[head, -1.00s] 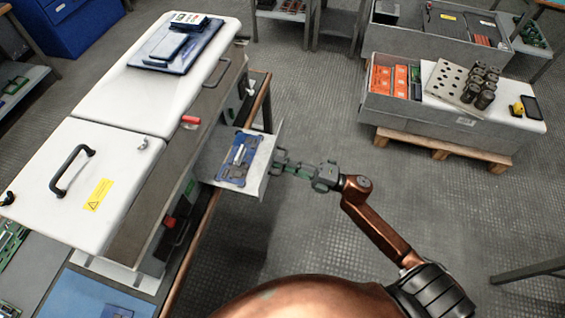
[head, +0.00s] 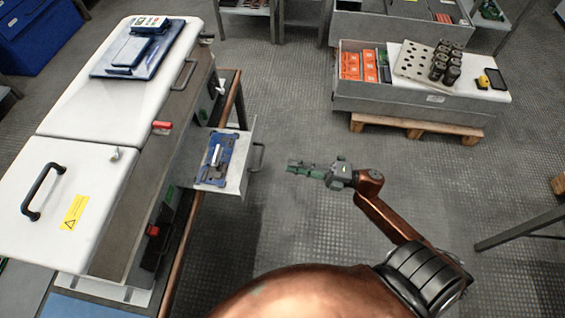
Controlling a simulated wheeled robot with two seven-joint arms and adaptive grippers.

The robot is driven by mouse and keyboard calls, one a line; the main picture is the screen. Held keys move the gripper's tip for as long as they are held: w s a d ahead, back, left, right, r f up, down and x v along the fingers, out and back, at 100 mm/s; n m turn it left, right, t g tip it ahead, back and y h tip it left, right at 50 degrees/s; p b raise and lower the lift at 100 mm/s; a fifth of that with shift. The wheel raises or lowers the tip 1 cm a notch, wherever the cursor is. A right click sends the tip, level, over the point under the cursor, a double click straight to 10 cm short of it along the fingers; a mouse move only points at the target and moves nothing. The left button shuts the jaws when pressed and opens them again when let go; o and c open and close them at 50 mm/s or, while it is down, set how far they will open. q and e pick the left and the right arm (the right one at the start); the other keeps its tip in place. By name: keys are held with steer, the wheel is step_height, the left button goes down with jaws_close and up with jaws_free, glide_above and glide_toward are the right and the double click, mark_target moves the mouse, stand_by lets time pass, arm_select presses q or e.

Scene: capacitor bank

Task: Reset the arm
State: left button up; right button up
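My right gripper (head: 291,168) is in the middle of the head view, above the open floor. It points left toward the pulled-out drawer (head: 240,140) of the white-topped machine and is apart from the drawer's handle (head: 259,157). Its fingers look close together, but the view is too small to show whether they are fully shut. I see nothing held in it. My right arm is bent, coming from the lower right. My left gripper does not show. A blue fixture (head: 214,172) with a pale metal bar lies in the drawer.
The white-topped machine (head: 60,165) fills the left side, with a blue tray (head: 103,62) on top. A grey crate (head: 400,102) on a wooden pallet stands at the upper right. A metal bar (head: 505,236) juts in at lower right. The floor between is clear.

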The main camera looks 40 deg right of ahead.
steer(key=shift+s+d, duration=0.25)
steer(key=shift+f, duration=0.1)
stand_by(0.3)
